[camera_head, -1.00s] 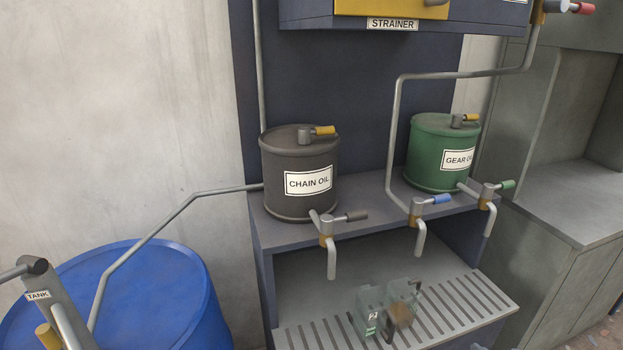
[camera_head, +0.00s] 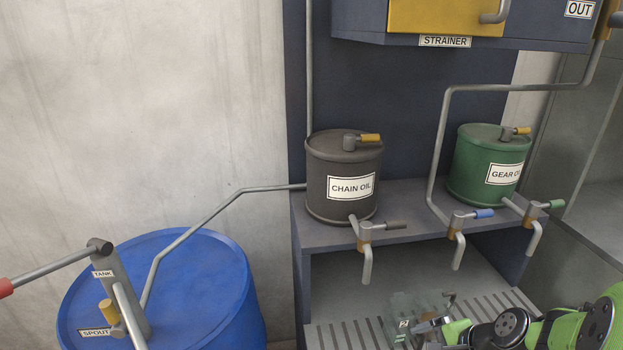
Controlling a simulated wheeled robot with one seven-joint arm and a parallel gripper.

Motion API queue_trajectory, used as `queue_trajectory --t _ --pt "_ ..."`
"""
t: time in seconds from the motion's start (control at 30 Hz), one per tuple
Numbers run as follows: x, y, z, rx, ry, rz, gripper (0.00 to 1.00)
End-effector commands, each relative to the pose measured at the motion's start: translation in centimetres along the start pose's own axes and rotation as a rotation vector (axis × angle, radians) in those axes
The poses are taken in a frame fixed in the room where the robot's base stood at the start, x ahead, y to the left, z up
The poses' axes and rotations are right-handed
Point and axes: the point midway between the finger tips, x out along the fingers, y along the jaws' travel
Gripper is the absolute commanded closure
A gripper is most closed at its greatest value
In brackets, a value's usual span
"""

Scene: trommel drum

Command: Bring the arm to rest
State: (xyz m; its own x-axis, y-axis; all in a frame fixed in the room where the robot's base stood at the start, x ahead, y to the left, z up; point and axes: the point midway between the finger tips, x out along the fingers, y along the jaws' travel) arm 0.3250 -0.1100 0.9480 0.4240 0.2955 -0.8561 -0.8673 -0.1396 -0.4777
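My arm enters at the lower right, with green and black links. My gripper (camera_head: 436,328) is at its left end, low over the slatted drip shelf. It overlaps a clear see-through jug (camera_head: 403,309) with a small label, which stands on the shelf. The fingers are small and partly hidden, so I cannot tell whether they are open or shut, or touching the jug.
A black chain oil drum (camera_head: 325,205) and a green gear oil drum (camera_head: 468,185) stand above the drip shelf (camera_head: 350,328). Several taps, including a blue-handled one (camera_head: 466,222), hang over it. A blue barrel (camera_head: 215,290) with pipes stands at the left.

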Motion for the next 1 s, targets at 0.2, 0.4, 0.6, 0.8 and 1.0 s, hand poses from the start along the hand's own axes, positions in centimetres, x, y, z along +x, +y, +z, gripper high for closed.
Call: queue_trajectory --t 0.2,0.4,0.6,0.8,1.0 --pt "-8.7 -1.7 10.2 -0.76 0.142 0.195 0.0" --pt "-15.8 0.7 16.1 -1.254 0.223 0.233 0.0" --pt "-17.9 2.5 17.4 -1.417 0.236 0.225 0.0" --pt "-17.9 2.5 17.4 -1.42 0.236 0.225 0.0" --pt "-17.9 2.5 17.4 -1.42 0.236 0.225 0.0"
